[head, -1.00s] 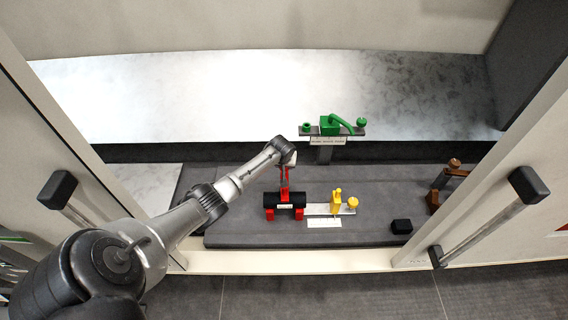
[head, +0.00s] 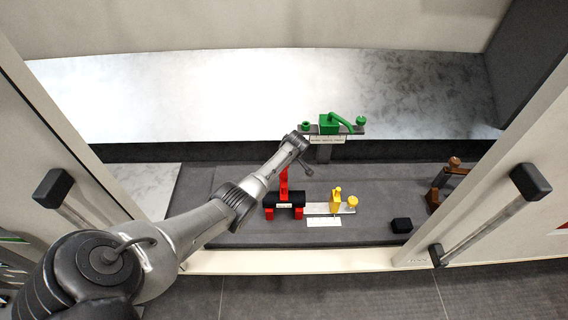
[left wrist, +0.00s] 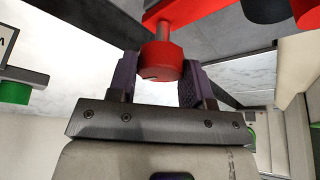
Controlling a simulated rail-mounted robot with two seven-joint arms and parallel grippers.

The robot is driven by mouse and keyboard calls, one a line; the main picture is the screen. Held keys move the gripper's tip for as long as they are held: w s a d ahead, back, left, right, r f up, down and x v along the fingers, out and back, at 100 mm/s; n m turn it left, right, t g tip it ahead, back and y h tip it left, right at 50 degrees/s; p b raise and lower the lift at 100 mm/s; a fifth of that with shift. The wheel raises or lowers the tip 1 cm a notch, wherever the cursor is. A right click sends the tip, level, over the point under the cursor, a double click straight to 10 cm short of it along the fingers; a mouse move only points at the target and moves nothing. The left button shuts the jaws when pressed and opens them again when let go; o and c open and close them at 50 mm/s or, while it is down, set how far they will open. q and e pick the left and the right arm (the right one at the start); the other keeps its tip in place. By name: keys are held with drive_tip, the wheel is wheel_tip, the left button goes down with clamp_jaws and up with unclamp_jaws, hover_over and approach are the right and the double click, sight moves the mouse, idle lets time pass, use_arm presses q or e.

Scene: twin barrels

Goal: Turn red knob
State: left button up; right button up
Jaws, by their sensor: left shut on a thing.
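The red knob (left wrist: 160,62) is a faceted red piece on a short stem in the left wrist view. My left gripper (left wrist: 160,76) has its two dark fingers on either side of it and is shut on it. In the head view my left arm's end is above the red fixture (head: 284,182), which stands upright on a black cylinder with red feet. The knob itself is hidden behind my wrist there. My right gripper is not in view.
A yellow fixture (head: 337,200) stands just right of the red one, and a green fixture (head: 330,124) stands behind. A black block (head: 401,225) and a brown wooden fixture (head: 433,198) are at the right. Open cabinet doors with handles (head: 530,183) flank both sides.

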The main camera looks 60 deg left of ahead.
use_arm(q)
drive_tip(key=shift+n+g, duration=0.3)
drive_tip(key=shift+n, duration=0.4)
drive_tip(key=o, duration=0.9)
drive_tip(key=shift+w+d+r, duration=0.1)
drive_tip(key=shift+d+r, duration=0.05)
drive_tip(key=shift+r, duration=0.2)
drive_tip(key=shift+b+v, duration=0.9)
drive_tip(key=shift+v, duration=5.6)
